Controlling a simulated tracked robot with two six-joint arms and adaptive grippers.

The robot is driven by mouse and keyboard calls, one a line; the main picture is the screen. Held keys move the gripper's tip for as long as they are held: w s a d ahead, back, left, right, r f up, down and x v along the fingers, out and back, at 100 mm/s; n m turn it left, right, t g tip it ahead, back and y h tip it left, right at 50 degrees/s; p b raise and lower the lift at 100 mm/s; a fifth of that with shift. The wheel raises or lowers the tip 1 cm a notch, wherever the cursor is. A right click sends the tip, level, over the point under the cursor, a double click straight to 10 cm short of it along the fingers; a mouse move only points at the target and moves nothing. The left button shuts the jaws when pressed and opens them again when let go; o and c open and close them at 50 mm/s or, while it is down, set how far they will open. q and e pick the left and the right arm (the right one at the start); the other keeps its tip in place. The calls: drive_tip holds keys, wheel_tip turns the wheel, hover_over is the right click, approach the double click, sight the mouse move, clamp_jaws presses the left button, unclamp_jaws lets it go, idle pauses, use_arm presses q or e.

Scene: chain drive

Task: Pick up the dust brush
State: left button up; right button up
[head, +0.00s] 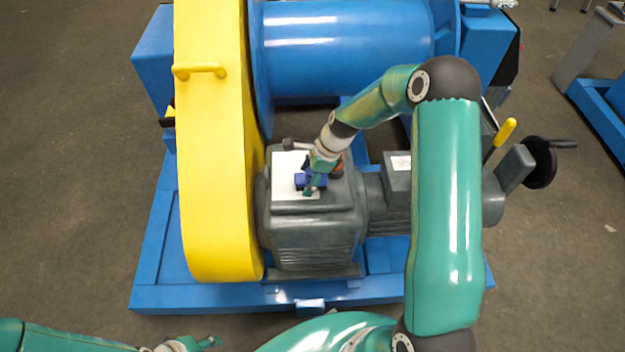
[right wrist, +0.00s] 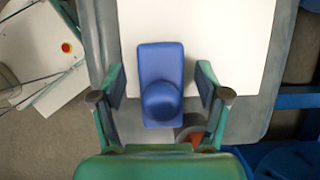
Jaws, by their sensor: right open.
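The dust brush (right wrist: 160,62) is a blue block with a rounded blue knob at its near end. It lies on a white sheet (right wrist: 200,22) on top of the grey gearbox housing (head: 305,230). In the right wrist view my right gripper (right wrist: 161,78) is open, with one finger on each side of the brush and a gap on both sides. In the head view this gripper (head: 309,187) partly hides the brush (head: 302,181). My left gripper (head: 205,343) is at the bottom edge, away from the brush; its jaws are too small to read.
A tall yellow chain guard (head: 213,150) stands left of the gearbox. A blue drum (head: 350,45) is behind it. A grey motor and a black handwheel (head: 540,165) are to the right. A small orange-red thing (right wrist: 190,135) lies near my right finger.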

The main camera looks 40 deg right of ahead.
sight(307, 170)
drive_tip(key=c, duration=1.3)
drive_tip(key=shift+r, duration=0.15)
wheel_tip(307, 170, up, 20)
drive_tip(key=p, duration=0.2)
drive_tip(key=o, duration=0.5)
drive_tip(key=c, duration=0.3)
